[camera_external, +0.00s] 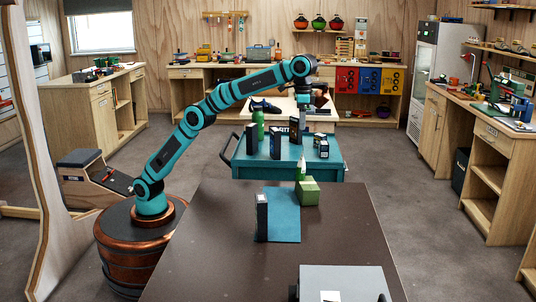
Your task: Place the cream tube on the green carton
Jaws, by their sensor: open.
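The green carton (311,194) lies on the dark table, at the right edge of a blue mat. A small pale tube with green on it (301,170), which looks like the cream tube, stands upright at the carton's back left. I cannot tell whether it rests on the carton's top or stands behind it. My gripper (304,127) points down above the tube, apart from it, and is open. Its fingertips are small and hard to make out against the boxes behind.
The blue mat (284,228) carries a dark upright box (262,218). A grey case (345,284) is at the table's front. Behind stands a teal cart (250,171) with a green bottle (258,123) and several boxes. The table's left side (215,235) is clear.

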